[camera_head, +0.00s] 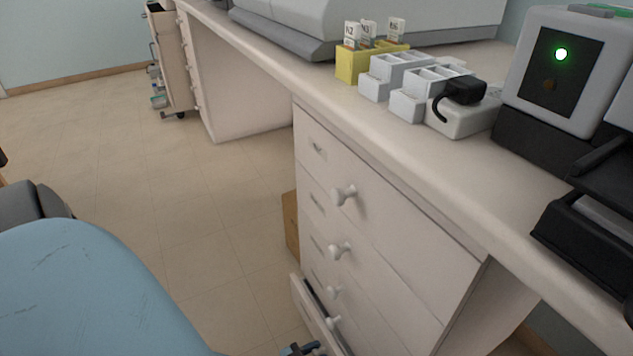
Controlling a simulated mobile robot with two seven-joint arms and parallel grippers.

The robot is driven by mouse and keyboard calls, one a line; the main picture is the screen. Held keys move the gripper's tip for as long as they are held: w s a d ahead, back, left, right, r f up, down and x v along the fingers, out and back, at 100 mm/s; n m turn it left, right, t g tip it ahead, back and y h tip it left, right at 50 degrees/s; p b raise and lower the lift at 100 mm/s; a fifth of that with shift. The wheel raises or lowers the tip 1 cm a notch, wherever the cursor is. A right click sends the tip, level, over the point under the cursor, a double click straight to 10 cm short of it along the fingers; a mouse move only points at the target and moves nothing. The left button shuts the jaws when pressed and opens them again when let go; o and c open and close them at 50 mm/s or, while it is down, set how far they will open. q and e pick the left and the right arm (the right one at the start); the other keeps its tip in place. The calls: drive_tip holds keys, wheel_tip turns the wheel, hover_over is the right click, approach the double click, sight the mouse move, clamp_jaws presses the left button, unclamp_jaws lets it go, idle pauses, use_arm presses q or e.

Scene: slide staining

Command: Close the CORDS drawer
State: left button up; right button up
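A white drawer cabinet (400,235) stands under the counter, with a column of fronts bearing round knobs. A low drawer (306,308) near the bottom of the view stands out from the cabinet, with a dark gap behind its front. Its lower part is cut off by the frame. The drawers above it look shut. The labels are too small to read, so I cannot tell which says CORDS. A small dark and blue piece (302,349) shows at the bottom edge by the open drawer. It may be a gripper tip; I cannot tell which arm's. No other gripper part shows.
A blue padded surface (90,295) fills the lower left. A cardboard box (291,225) stands beside the cabinet. The counter (460,170) holds yellow and white slide racks (400,75) and a device with a green light (565,70). The floor (190,210) left of the cabinet is clear.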

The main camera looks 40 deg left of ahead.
sight(324, 349)
use_arm(q)
clamp_jaws()
drive_tip(key=shift+x, duration=2.2)
drive_tip(key=o, duration=0.7)
unclamp_jaws()
drive_tip(key=shift+w, duration=0.1)
drive_tip(key=shift+o, duration=0.2)
use_arm(e)
drive_tip(key=shift+w, duration=0.1)
use_arm(q)
drive_tip(key=shift+s, duration=0.25)
drive_tip(key=p+v, duration=0.3)
drive_tip(key=v, duration=1)
drive_tip(key=shift+s, duration=0.15)
use_arm(e)
drive_tip(key=shift+s+a+f+m+g+h, duration=0.2)
drive_tip(key=shift+s+a+m+g, duration=0.15)
drive_tip(key=shift+m, duration=0.25)
drive_tip(key=shift+s+a+f+m+g+h, duration=0.1)
drive_tip(key=shift+s+f+m+g+h, duration=0.15)
drive_tip(key=shift+s+m, duration=0.3)
